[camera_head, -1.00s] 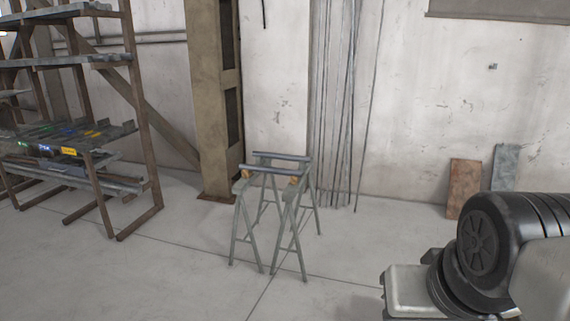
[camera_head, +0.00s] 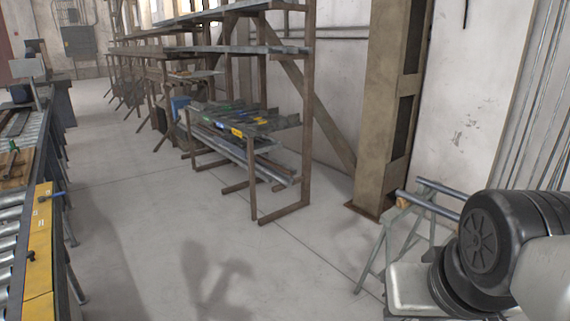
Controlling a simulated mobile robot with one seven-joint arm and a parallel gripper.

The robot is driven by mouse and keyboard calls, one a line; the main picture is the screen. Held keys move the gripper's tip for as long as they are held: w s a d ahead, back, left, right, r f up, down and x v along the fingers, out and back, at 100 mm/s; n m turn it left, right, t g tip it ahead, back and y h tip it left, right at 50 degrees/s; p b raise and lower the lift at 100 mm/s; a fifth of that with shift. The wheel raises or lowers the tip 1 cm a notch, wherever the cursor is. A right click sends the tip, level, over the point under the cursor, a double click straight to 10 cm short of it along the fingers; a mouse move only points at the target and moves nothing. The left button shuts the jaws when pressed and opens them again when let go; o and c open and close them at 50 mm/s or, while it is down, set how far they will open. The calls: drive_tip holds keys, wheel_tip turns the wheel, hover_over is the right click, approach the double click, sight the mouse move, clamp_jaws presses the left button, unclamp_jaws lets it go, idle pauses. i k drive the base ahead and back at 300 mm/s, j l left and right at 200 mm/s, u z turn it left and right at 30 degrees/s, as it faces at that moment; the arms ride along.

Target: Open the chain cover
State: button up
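No part that I can clearly identify as the chain cover is in view. A roller conveyor (camera_head: 12,225) stands at the left edge, with a yellow panel (camera_head: 40,240) along its near side. I cannot tell whether this panel is the chain cover. Part of my own arm shows at the lower right, far from the conveyor. My gripper is not in view.
A brown metal rack (camera_head: 258,165) with bars and coloured parts stands in the middle. A trestle (camera_head: 385,235) stands before a beige column (camera_head: 388,110), partly behind my arm. The floor (camera_head: 150,235) between conveyor and rack is clear.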

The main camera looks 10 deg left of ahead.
sight(38, 276)
drive_tip(key=i+j+u, duration=0.1)
drive_tip(key=i+u, duration=0.7)
drive_tip(key=i+l+u, duration=0.1)
drive_tip(key=i+u, duration=1)
drive_tip(key=u, duration=0.15)
drive_tip(key=i+l+u, duration=0.25)
drive_tip(key=u, duration=0.15)
drive_tip(key=i+l+u, duration=0.2)
drive_tip(key=i+u, duration=0.3)
drive_tip(key=i+l+u, duration=0.25)
drive_tip(key=u, duration=0.2)
drive_tip(key=i+l+u, duration=0.25)
drive_tip(key=l+u, duration=0.25)
